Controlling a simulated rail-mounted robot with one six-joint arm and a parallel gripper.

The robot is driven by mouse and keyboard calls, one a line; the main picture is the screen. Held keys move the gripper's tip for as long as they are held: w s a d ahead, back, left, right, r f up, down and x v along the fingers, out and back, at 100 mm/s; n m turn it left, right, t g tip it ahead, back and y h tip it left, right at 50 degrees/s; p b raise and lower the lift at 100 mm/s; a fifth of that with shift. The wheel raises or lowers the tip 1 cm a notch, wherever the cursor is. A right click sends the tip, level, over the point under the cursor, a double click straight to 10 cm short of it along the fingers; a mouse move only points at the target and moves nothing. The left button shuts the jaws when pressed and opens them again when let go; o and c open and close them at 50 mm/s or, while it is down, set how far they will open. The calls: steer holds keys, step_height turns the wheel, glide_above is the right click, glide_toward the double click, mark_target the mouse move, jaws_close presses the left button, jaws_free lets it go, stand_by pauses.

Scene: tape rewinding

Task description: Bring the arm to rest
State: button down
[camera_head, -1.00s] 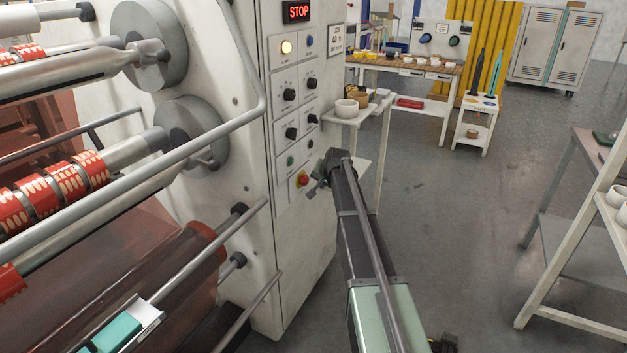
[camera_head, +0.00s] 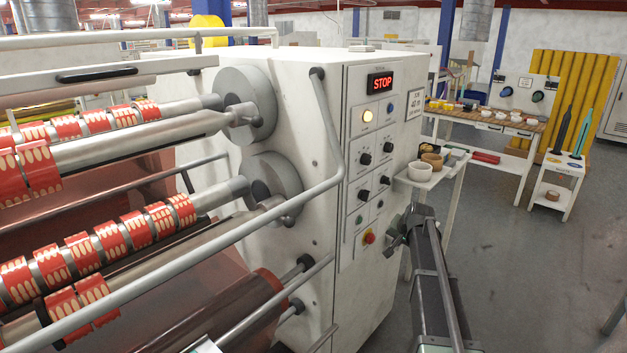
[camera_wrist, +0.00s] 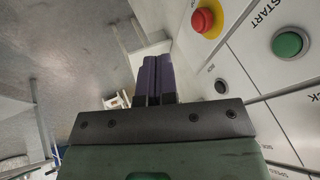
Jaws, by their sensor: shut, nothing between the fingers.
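My gripper (camera_head: 393,243) is at the end of my arm, just in front of the lower part of the machine's control panel. In the wrist view my gripper (camera_wrist: 158,78) has its two dark fingers side by side, closed and empty. The red emergency button (camera_wrist: 207,19) on its yellow base and the green start button (camera_wrist: 288,44) lie to the right of the fingers, apart from them. The head view shows the same red button (camera_head: 368,237) close to my gripper. The display (camera_head: 381,82) reads STOP in red.
The rewinding machine (camera_head: 305,100) fills the left, with red-printed rolls (camera_head: 82,252) on its shafts and a grey guard rail (camera_head: 335,130). A small white stand with bowls (camera_head: 420,171) is close behind my gripper. Open grey floor (camera_head: 500,270) lies to the right.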

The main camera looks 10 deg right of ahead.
steer(key=s+a+r+n+g+p, duration=0.1)
steer(key=s+a+n+g+p, duration=0.1)
steer(key=s+a, duration=1)
steer(key=s+a+r+n+g+p, duration=0.1)
steer(key=s+a+n+g+p, duration=0.2)
steer(key=s+a, duration=1)
steer(key=s+n+g, duration=0.1)
steer(key=s+n, duration=0.2)
steer(key=s, duration=0.3)
steer(key=shift+s+r+g, duration=0.2)
steer(key=shift+r+g, duration=0.1)
steer(key=c, duration=1.8)
jaws_free()
